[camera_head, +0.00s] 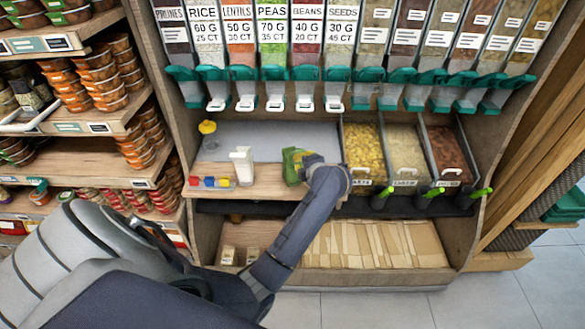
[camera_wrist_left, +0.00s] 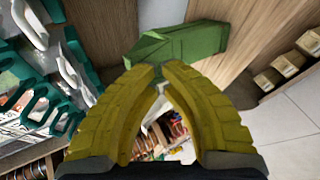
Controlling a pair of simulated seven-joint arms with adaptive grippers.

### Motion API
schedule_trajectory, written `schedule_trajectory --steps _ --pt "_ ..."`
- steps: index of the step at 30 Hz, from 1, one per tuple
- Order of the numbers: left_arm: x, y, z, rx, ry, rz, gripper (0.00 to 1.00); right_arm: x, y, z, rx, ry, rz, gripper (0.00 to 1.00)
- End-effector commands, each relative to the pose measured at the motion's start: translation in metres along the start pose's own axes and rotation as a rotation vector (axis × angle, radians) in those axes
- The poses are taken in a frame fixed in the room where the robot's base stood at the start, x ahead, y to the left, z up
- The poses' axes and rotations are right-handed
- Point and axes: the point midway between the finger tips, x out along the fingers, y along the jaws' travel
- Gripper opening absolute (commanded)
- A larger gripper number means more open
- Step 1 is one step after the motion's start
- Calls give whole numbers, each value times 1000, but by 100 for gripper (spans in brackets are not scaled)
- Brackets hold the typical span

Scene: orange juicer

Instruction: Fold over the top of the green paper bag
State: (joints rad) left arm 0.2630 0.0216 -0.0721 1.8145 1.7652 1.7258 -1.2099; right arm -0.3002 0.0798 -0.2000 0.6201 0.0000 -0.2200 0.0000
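The green paper bag (camera_head: 290,158) is on the wooden counter in the head view, partly covered by my left gripper (camera_head: 303,163). In the left wrist view the green bag (camera_wrist_left: 185,44) lies just beyond the yellow fingertips of my left gripper (camera_wrist_left: 158,69). The fingers are close together, with a narrow gap at the tips, and they overlap the bag's near edge. I cannot tell whether bag paper is pinched between them. My right gripper is not in view.
On the counter left of the bag stand a white container (camera_head: 242,165), a yellow scoop-like item (camera_head: 207,128) and small coloured blocks (camera_head: 210,182). Open food bins (camera_head: 365,150) are to the right. Teal-spouted dispensers (camera_head: 275,88) hang above. Paper bags (camera_head: 375,245) lie on the lower shelf.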

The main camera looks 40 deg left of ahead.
Motion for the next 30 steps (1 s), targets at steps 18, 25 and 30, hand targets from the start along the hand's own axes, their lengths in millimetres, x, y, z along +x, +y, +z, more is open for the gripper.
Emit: schedule_trajectory --steps 18,25,30 --pt "17 10 0 0 0 0 0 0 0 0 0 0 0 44" --pt "26 14 0 1 0 1 0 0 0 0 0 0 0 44" --pt "32 18 0 0 1 1 0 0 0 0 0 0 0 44"
